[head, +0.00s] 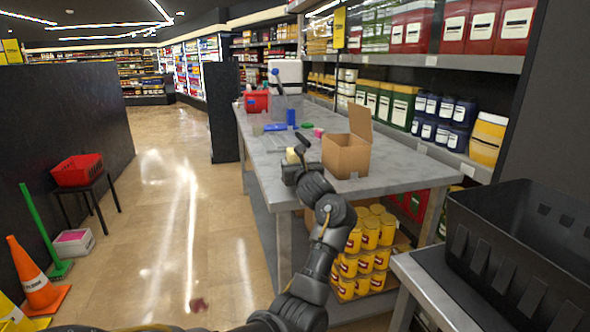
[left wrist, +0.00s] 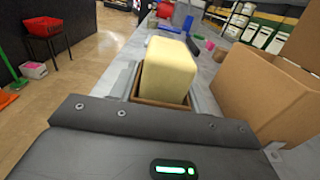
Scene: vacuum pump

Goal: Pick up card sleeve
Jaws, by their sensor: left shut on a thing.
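The card sleeve (left wrist: 160,102) is a brown card band that shows around the near end of a cream block (left wrist: 168,70) in the left wrist view. My left gripper (head: 291,172) is shut on the sleeve, with a finger on each side of it. The cream block (head: 292,156) stands out of the sleeve, beyond the fingers. The gripper is at the near left edge of the grey table (head: 400,178); whether the sleeve touches the tabletop is unclear. My right gripper is not in view.
An open cardboard box (head: 345,157) stands close to the right of my left gripper. Blue, green and pink items lie farther back, near a red bin (head: 256,101). A black crate (head: 520,250) stands at the right. The aisle floor (head: 170,215) at left is mostly free.

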